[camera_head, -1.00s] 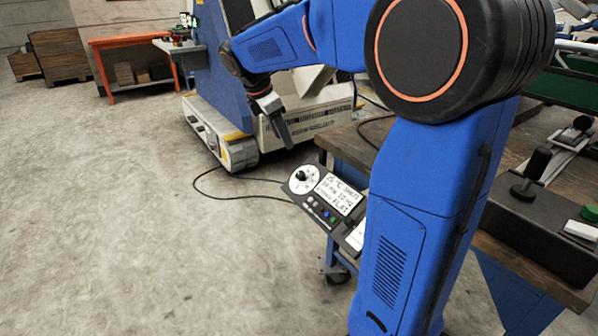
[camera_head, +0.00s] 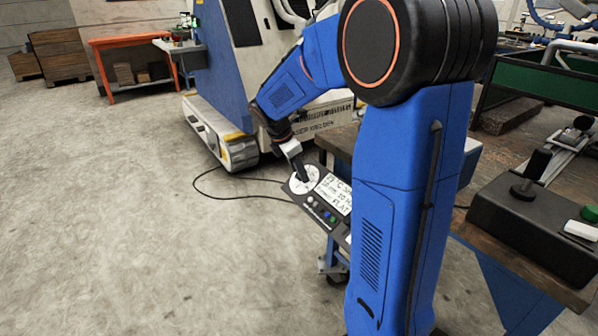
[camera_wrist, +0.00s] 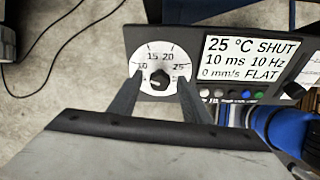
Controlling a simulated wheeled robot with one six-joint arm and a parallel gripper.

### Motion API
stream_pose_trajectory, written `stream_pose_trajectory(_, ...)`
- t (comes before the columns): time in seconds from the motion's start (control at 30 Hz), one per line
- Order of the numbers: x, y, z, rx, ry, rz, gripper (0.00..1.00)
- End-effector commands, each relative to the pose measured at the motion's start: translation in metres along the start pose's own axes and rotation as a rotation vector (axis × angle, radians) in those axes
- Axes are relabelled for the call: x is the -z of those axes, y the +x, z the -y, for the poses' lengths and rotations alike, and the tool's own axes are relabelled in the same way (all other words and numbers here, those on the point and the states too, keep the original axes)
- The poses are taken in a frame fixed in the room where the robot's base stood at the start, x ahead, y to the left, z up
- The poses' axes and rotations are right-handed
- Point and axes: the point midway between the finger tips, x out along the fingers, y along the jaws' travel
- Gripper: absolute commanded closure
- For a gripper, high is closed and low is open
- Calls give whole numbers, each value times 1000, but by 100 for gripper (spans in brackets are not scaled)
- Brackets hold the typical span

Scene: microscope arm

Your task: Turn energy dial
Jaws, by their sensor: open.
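The energy dial is a small black knob (camera_wrist: 160,78) on a round white scale (camera_wrist: 159,54) marked 10, 15, 20 and 25. It sits at the left of a dark control panel (camera_head: 322,216). In the wrist view my gripper (camera_wrist: 160,85) is open, with one finger on each side of the knob. I cannot tell whether either finger touches it. In the head view my gripper (camera_head: 303,177) is over the dial and hides the knob. The panel's display (camera_wrist: 248,61) reads 25 °C, SHUT, 10 ms, 10 Hz, 0 mm/s, FLAT.
Several coloured buttons (camera_wrist: 232,94) lie just under the display, close to the right finger. A wooden workbench (camera_head: 335,141) and a large white and blue machine (camera_head: 235,60) stand behind the panel. A black cable (camera_head: 225,197) crosses the floor. Open floor lies to the left.

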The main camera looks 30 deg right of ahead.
Motion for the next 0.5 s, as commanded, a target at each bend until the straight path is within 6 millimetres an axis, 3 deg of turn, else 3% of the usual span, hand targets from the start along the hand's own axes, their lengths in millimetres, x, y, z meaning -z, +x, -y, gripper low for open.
stream_pose_trajectory(0.37,0,6,0,0,0,0,56)
stream_pose_trajectory(0.5,0,6,0,0,0,0,85)
